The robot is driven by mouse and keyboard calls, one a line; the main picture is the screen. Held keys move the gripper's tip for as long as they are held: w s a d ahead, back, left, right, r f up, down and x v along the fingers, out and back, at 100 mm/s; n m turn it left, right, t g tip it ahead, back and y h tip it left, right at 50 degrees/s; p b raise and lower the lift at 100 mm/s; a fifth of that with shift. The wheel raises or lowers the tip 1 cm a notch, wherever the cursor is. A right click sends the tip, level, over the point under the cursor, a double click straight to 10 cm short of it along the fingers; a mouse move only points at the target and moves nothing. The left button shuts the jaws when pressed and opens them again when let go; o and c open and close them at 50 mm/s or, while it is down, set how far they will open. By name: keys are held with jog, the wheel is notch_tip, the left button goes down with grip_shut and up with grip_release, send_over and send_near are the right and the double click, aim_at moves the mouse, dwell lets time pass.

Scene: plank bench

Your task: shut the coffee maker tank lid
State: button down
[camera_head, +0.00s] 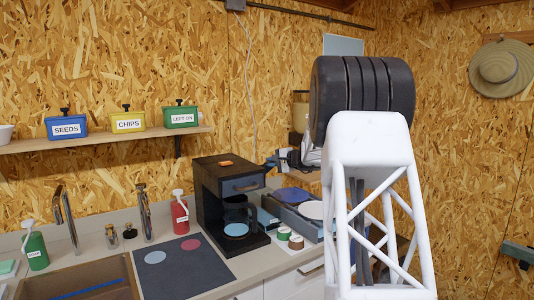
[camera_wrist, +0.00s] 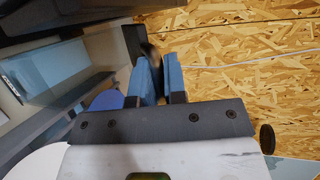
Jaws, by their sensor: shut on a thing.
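The black coffee maker (camera_head: 209,205) stands upright on the counter, with a small orange piece (camera_head: 226,163) on its flat-looking top and a carafe in its front bay. I cannot make out a separate raised tank lid. My gripper (camera_head: 271,162) is at the upper right edge of the coffee maker, partly hidden by my arm. In the wrist view, my gripper's blue fingers (camera_wrist: 160,78) are close together around a narrow dark part (camera_wrist: 150,52). I cannot tell whether this part is the lid.
A grey tray (camera_head: 316,231) with a blue plate (camera_head: 292,194) and a pale plate (camera_head: 313,210) lies right of the coffee maker. Small jars (camera_head: 284,233) stand in front of it. A red bottle (camera_head: 180,216) and dark mat (camera_head: 185,272) are at left.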

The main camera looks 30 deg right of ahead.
jog(key=shift+s+f+n+t+y, duration=0.2)
jog(key=shift+s+f+t, duration=0.45)
jog(key=shift+f, duration=1.85)
jog(key=shift+s+f+n+t+y, duration=0.2)
jog(key=shift+s+f, duration=0.85)
jog(key=shift+f, duration=1.4)
jog(key=shift+s+f+n+t+y, duration=0.15)
jog(key=shift+s+f+t, duration=0.5)
jog(key=shift+f, duration=1.85)
jog(key=shift+s+f, duration=0.1)
jog(key=shift+s, duration=0.1)
jog(key=c, duration=1.5)
grip_release()
jog(key=shift+o, duration=0.2)
jog(key=shift+s, duration=0.1)
jog(key=v, duration=0.7)
jog(key=shift+s+d, duration=0.15)
jog(key=shift+s, duration=0.1)
